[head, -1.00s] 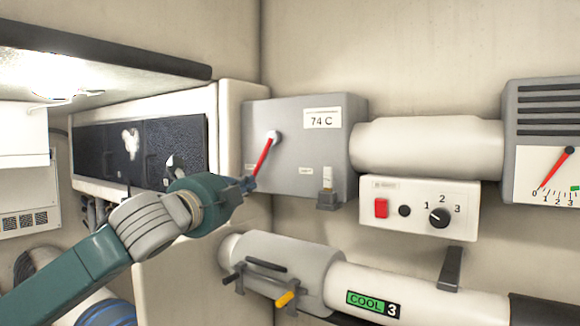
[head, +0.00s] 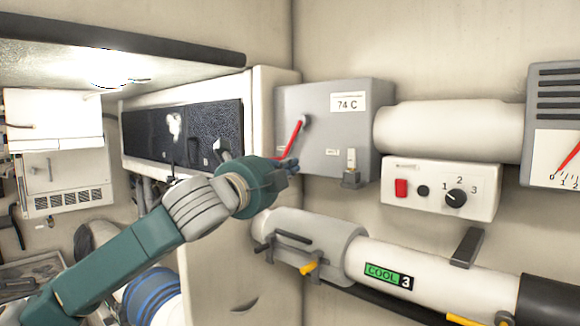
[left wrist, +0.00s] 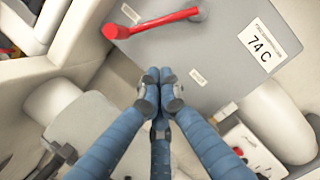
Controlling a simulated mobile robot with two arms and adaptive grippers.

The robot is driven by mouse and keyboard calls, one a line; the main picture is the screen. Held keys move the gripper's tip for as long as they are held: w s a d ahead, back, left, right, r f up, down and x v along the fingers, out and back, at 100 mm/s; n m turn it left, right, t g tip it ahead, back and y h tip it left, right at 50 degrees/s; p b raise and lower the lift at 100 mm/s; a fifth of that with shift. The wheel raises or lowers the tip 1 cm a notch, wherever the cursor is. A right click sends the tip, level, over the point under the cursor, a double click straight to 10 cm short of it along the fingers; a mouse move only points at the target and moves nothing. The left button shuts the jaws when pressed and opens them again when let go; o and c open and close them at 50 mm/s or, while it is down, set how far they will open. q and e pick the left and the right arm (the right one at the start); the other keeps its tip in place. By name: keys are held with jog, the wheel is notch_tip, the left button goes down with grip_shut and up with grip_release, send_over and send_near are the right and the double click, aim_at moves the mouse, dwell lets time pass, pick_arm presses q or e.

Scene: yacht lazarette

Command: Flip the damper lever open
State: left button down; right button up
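A red lever (head: 293,139) is mounted on the face of a grey box (head: 335,105) labelled 74 C. It slants down and left from its round pivot; its lower end lies near my left gripper. The lever (left wrist: 158,21) also shows at the top of the left wrist view. My left gripper (head: 291,167) is just below the lever's end. In the left wrist view, the fingertips (left wrist: 159,76) are together with nothing visible between them, apart from the lever in the picture. My right gripper is not in view.
A control box (head: 441,188) with a red switch and a dial is right of the grey box. Below runs a white pipe (head: 435,280) marked COOL 3, with a yellow handle (head: 310,267). A white cabinet (head: 262,100) with a dark panel stands left. A gauge (head: 562,155) is far right.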

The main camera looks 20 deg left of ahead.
pick_arm(q)
jog(key=s+a+f+b, duration=0.1)
jog(key=s+a+b, duration=0.1)
jog(key=s, duration=0.5)
jog(key=shift+s+a+f+b, duration=0.15)
jog(key=shift+s+a+b, duration=0.1)
jog(key=shift+b, duration=0.3)
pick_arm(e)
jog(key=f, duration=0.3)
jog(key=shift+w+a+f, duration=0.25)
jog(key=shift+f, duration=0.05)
pick_arm(q)
jog(key=shift+s, duration=0.1)
jog(key=shift+d, duration=0.1)
